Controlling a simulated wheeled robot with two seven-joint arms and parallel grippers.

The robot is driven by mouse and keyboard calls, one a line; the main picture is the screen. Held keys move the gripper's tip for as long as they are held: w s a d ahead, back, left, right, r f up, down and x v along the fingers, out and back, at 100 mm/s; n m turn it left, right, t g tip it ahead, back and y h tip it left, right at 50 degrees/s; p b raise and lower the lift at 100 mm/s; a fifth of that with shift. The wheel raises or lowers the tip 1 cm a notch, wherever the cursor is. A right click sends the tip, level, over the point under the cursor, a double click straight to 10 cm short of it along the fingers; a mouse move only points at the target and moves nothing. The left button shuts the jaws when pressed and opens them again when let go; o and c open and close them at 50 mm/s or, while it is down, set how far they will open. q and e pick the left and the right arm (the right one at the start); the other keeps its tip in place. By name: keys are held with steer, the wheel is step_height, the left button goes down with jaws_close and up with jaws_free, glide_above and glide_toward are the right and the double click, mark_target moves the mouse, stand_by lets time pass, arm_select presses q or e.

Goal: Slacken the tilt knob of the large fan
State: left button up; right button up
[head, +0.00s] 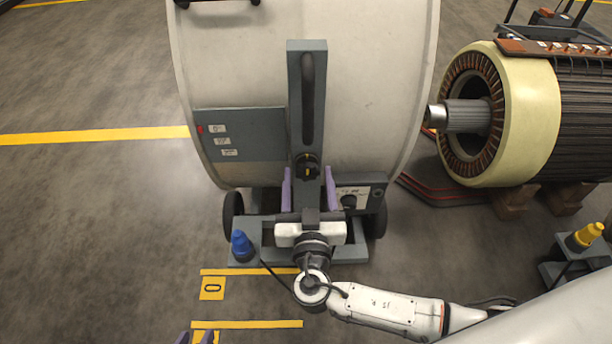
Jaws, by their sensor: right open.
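The large fan (375,95) is a big pale drum on a grey wheeled base. A grey slotted upright bracket (293,112) stands in front of it. The tilt knob (307,168), black with a yellow mark, sits low on this bracket below the slot. My right gripper (308,178) is open, its two purple fingers apart on either side of the bracket just below the knob. Whether the fingers touch anything cannot be told.
A grey panel (245,140) with labels is on the drum's left. A small box with a dark dial (349,200) is right of my right gripper. A blue-capped item (241,245) stands on the base's left. A wound rotor (530,120) lies at right. The left floor is clear.

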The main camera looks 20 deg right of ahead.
steer(key=c, duration=1)
steer(key=shift+c, duration=0.2)
